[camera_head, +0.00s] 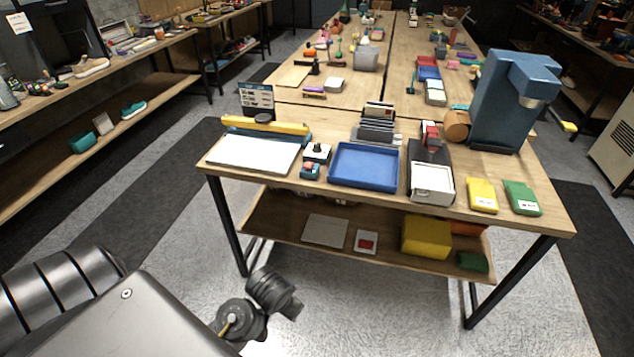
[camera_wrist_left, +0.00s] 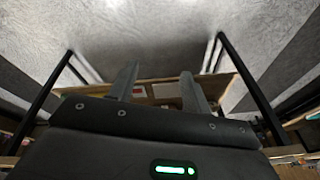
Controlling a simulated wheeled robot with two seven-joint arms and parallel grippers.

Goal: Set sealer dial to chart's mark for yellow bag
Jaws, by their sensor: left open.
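The sealer (camera_head: 265,127) has a yellow bar and a blue body. It stands at the left end of the near table, with a white flat plate (camera_head: 253,153) in front of it. A dark chart (camera_head: 257,99) with small rows of text stands behind it; I cannot read its marks. Right of the sealer is a small unit with a black knob (camera_head: 317,150), possibly the dial; its setting is too small to tell. A yellow bag (camera_head: 482,195) lies near the table's right front. My left gripper (camera_wrist_left: 158,88) is open and empty, away from these things. My right gripper is not in view.
A blue tray (camera_head: 365,167) sits mid-table. A green bag (camera_head: 521,198) lies beside the yellow one. A tall blue machine (camera_head: 513,100) stands at the right. A lower shelf holds a yellow box (camera_head: 427,237). The floor before the table is clear.

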